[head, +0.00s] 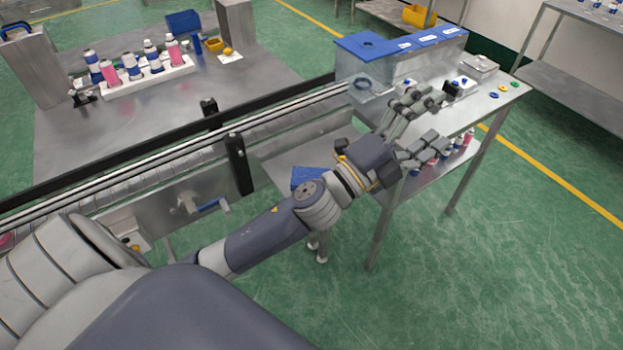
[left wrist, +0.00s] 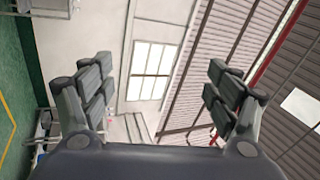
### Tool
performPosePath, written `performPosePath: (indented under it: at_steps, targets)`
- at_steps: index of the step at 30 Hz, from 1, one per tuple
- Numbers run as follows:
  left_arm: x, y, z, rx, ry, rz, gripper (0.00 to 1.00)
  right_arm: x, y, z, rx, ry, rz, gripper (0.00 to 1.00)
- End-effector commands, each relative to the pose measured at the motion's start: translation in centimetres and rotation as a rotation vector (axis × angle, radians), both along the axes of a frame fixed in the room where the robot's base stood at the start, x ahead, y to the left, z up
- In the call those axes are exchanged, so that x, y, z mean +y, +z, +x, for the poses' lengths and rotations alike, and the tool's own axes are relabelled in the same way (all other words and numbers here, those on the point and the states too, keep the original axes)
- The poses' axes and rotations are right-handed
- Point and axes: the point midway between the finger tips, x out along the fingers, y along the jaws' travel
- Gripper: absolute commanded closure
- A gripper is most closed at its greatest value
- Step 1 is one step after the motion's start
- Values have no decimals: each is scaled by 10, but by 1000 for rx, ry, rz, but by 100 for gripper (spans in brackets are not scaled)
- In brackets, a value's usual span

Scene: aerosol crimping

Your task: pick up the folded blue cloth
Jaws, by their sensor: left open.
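A flat blue piece (head: 308,177), which looks like the folded blue cloth, lies on a grey metal surface below the conveyor's right end. My left arm partly covers it, so its folds cannot be made out. My left gripper (head: 437,122) is open and empty, up and to the right of the blue piece, in front of the right-hand steel table. The cloth is not in that view. My right gripper is not in view.
A conveyor (head: 180,150) runs diagonally across the middle. The steel table (head: 488,100) at right carries a blue-topped clear box (head: 372,46) and small parts, with cans on its lower shelf. A white can rack (head: 150,80) stands at the back left. Green floor is free at right.

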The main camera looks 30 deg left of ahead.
Motion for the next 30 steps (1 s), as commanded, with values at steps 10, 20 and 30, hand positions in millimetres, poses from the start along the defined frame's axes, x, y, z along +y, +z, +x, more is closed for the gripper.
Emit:
performPosePath:
  at_steps: [10,20,30]
  targets:
    - [-96,-6,-38,-500,-412,709,18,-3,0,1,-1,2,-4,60]
    - [-55,-113,-39,-661,-820,1456,18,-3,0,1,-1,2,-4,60]
    - [130,-159,-16,-358,-1237,2112,18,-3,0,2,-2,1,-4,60]
